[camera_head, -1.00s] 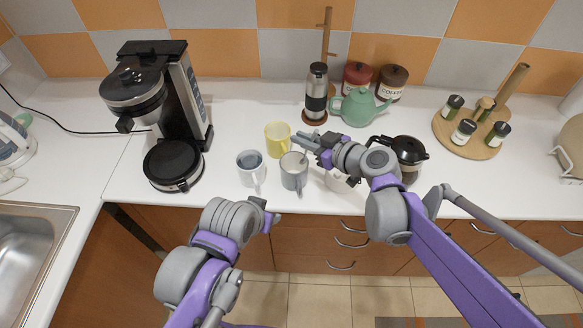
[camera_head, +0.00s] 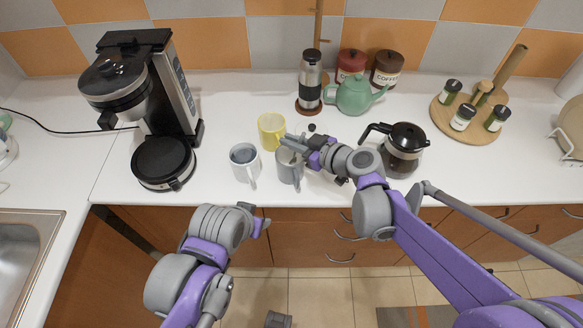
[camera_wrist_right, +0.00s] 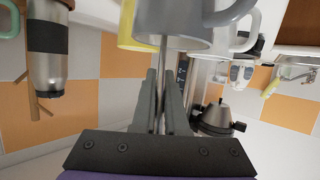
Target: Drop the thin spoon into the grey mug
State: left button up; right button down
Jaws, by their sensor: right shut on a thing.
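The grey mug (camera_head: 287,172) stands upright on the counter, right of a white mug. My right gripper (camera_head: 290,143) is at its rim in the head view, partly covering it. In the right wrist view, the fingers (camera_wrist_right: 163,98) are shut on the thin spoon (camera_wrist_right: 162,78), a narrow grey shaft running up towards the grey mug (camera_wrist_right: 192,14). I cannot tell how far the spoon's end is inside the mug. My left gripper (camera_head: 262,226) is below the counter's front edge, away from the mugs; its finger opening is unclear.
A white mug (camera_head: 245,160) and a yellow mug (camera_head: 271,131) stand close to the grey mug. A coffee maker (camera_head: 150,105) is at left. A glass coffee pot (camera_head: 402,155) is near my right arm. A green teapot (camera_head: 353,96) and steel flask (camera_head: 310,80) stand behind.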

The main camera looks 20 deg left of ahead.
jog(key=shift+f, duration=0.65)
jog(key=shift+r, duration=0.1)
jog(key=c, duration=0.9)
grip_release()
jog(key=shift+o, duration=0.2)
jog(key=v, duration=1)
jog(key=shift+d, duration=0.4)
jog(key=shift+s, duration=0.15)
